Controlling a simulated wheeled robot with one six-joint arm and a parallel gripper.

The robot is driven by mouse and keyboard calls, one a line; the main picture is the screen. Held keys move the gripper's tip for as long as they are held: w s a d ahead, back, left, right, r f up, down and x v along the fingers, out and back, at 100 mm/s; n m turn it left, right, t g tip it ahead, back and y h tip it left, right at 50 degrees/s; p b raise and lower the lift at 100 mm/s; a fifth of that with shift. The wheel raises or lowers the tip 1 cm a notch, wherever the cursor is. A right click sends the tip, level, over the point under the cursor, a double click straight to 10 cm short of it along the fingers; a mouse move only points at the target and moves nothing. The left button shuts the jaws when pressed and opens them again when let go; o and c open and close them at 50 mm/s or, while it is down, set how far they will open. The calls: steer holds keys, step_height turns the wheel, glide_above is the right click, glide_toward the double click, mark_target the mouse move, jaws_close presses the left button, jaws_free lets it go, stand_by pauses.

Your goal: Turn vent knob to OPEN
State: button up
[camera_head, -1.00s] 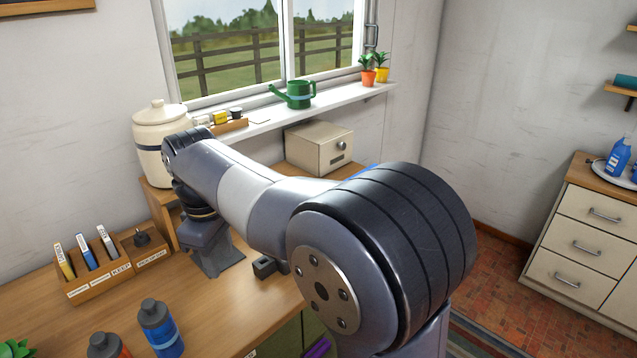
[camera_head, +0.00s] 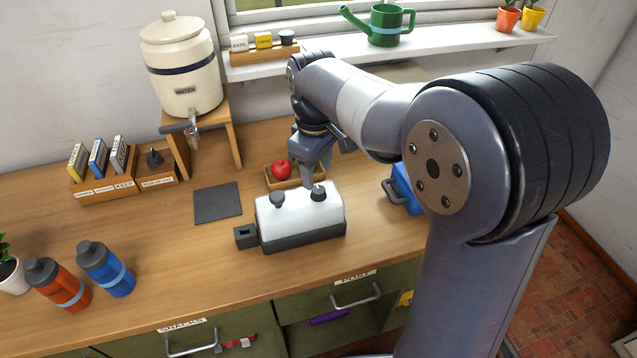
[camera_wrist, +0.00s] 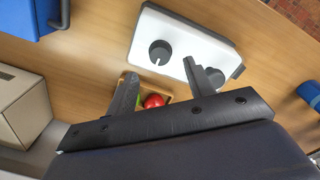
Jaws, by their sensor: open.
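A white box with a dark base (camera_head: 290,226) stands on the wooden counter and carries two dark round knobs on top. The right knob (camera_head: 318,191) shows in the wrist view as a dark dial (camera_wrist: 160,52) with a pale pointer line. The left knob (camera_head: 278,197) shows in the wrist view (camera_wrist: 215,78), partly behind a finger. No OPEN marking is readable, so I cannot tell which knob is the vent. My gripper (camera_head: 311,182) is open above the box by the right knob. In the wrist view my fingertips (camera_wrist: 160,69) are spread, with that knob just beyond the gap.
A small tray with a red apple (camera_head: 281,169) lies behind the box. A blue container (camera_head: 403,192) stands to its right. A dark mat (camera_head: 217,203), a water crock (camera_head: 181,75) and two bottles, orange (camera_head: 62,288) and blue (camera_head: 108,271), are to the left.

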mark_target(318, 190)
steer(key=shift+w+f, duration=0.1)
steer(key=shift+f, duration=2.55)
steer(key=shift+c, duration=0.5)
steer(key=c, duration=0.9)
